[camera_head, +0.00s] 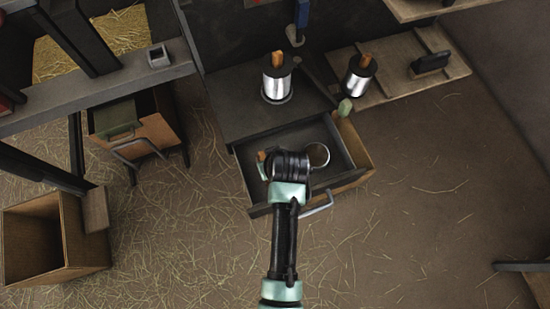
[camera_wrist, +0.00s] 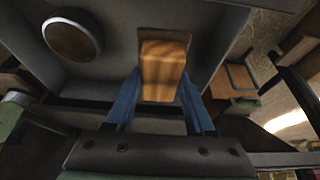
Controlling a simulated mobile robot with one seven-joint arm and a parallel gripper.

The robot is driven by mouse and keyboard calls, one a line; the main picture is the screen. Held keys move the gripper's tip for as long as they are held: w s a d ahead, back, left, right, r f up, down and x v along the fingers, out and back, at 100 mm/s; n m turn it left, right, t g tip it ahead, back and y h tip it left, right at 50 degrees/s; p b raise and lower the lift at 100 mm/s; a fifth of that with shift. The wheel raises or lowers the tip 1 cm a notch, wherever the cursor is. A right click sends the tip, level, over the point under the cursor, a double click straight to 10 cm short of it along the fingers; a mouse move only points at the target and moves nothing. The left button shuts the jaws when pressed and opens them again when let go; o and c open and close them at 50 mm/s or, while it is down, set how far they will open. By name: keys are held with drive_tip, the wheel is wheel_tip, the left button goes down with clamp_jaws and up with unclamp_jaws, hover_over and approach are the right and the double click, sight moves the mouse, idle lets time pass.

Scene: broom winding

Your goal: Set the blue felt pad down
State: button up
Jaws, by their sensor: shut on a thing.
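My gripper (camera_wrist: 160,88) has blue fingers, one on each side of a wooden block (camera_wrist: 163,68), and is shut on it. In the head view my gripper (camera_head: 265,163) is over the open grey drawer (camera_head: 256,185), with a bit of orange wood (camera_head: 261,156) showing beside it. I cannot make out a separate blue felt pad in either view; whether the block bears felt is hidden. A round, brown-topped disc with a pale rim (camera_head: 318,155) lies in the drawer, and it also shows in the wrist view (camera_wrist: 72,36).
Two silver wire spools with wooden tops stand behind, one on the dark bench (camera_head: 277,85), one on the wooden board (camera_head: 357,82). A small green thing (camera_head: 345,108) is at the drawer's back right corner. An open wooden box (camera_head: 85,245) stands left.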

drive_tip(key=shift+f+b, duration=0.6)
drive_tip(key=shift+f, duration=1.6)
drive_tip(key=shift+f, duration=0.2)
drive_tip(key=o, duration=1.2)
drive_tip(key=shift+r, duration=0.2)
